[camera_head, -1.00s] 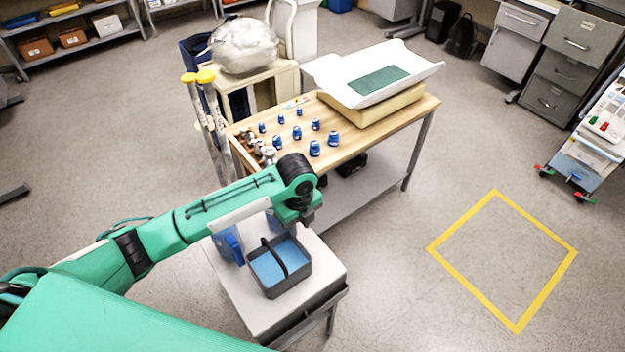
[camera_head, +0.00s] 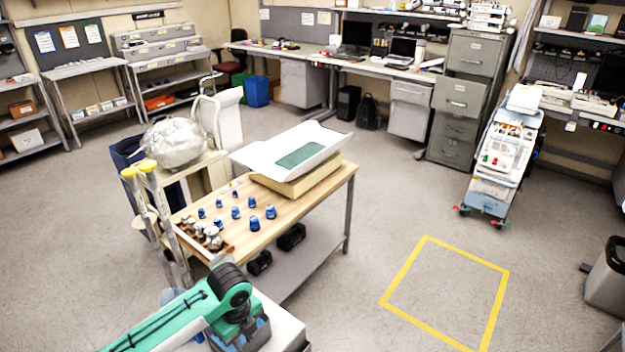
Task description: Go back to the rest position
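My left gripper (camera_head: 238,312) is at the bottom of the head view, at the end of my green arm. It points down over a small white-topped table (camera_head: 287,326). Its fingers are hidden by the black wrist and the picture's edge, so I cannot tell if it is open or shut. A dark grey box (camera_head: 261,333) shows partly behind and under the wrist. A blue and pale object (camera_head: 172,297) shows partly behind my arm. My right gripper is not in view.
A wooden table (camera_head: 307,203) with several blue-capped bottles and a white tray (camera_head: 255,152) stands ahead. Yellow-topped crutches (camera_head: 148,195) lean at its left. A yellow floor square (camera_head: 467,252) lies right, with free floor around it. A cart (camera_head: 500,160) stands beyond.

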